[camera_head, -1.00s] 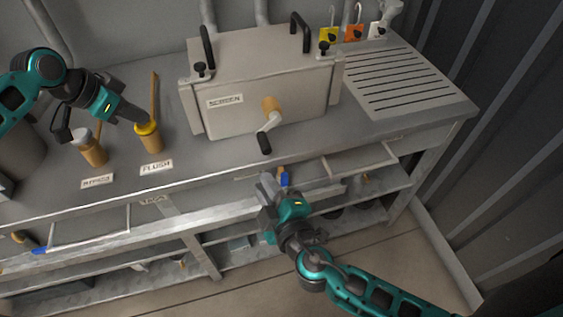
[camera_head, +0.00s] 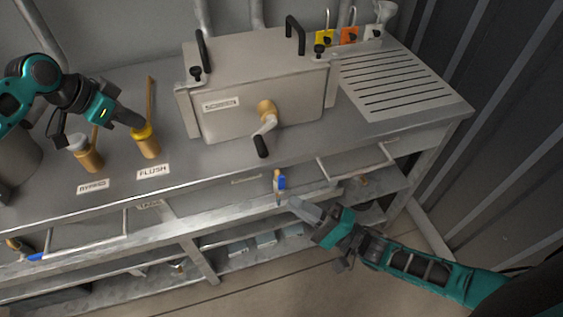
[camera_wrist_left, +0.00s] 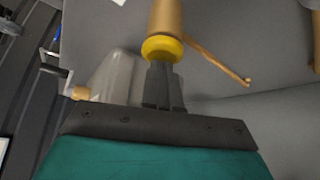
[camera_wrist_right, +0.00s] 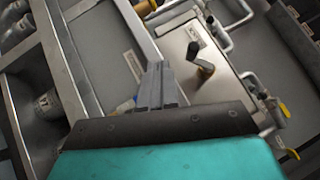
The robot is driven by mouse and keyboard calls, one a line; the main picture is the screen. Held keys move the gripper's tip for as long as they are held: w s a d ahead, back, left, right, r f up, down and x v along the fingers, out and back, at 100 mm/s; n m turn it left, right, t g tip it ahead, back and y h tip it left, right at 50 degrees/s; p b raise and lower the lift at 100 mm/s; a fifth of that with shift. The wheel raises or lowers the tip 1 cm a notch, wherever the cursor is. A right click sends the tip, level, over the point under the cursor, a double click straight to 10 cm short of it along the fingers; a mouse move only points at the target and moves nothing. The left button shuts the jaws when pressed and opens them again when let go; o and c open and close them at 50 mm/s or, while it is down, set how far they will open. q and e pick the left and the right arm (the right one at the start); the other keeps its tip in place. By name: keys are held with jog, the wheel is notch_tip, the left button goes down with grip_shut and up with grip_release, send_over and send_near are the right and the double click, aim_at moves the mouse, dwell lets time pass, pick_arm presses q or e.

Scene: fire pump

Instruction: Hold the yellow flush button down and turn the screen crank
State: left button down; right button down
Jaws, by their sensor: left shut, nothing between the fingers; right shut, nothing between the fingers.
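The yellow flush button (camera_head: 145,131) tops a brass post behind the FLUSH label (camera_head: 154,171). My left gripper (camera_head: 138,122) is shut, with its fingertips at the top of the button. In the left wrist view the fingertips meet the yellow cap (camera_wrist_left: 162,47); how far it is pressed cannot be told. The screen crank (camera_head: 265,127) has a brass hub and a dark handle (camera_head: 261,146) hanging down on the front of the SCREEN box (camera_head: 222,90). My right gripper (camera_head: 292,204) is shut and empty, below and in front of the crank, apart from it. The crank also shows in the right wrist view (camera_wrist_right: 203,64).
A grey-topped BYPASS post (camera_head: 84,146) stands left of the flush post. A blue-handled valve (camera_head: 280,182) hangs under the counter edge near my right gripper. Rail handles (camera_head: 357,159) run along the front. A slotted drain panel (camera_head: 400,83) lies at right.

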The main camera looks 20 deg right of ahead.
aim_at(267, 154)
jog(key=d+r+m+t, duration=0.2)
jog(key=d+m+t, duration=0.1)
jog(key=d+m, duration=0.1)
jog(key=shift+h, duration=0.4)
jog(key=x, duration=1)
jog(key=shift+w+f, duration=0.25)
jog(key=shift+w, duration=0.1)
jog(key=shift+a+m+t, duration=0.4)
jog(key=shift+m+t, duration=0.1)
jog(key=shift+m, duration=0.4)
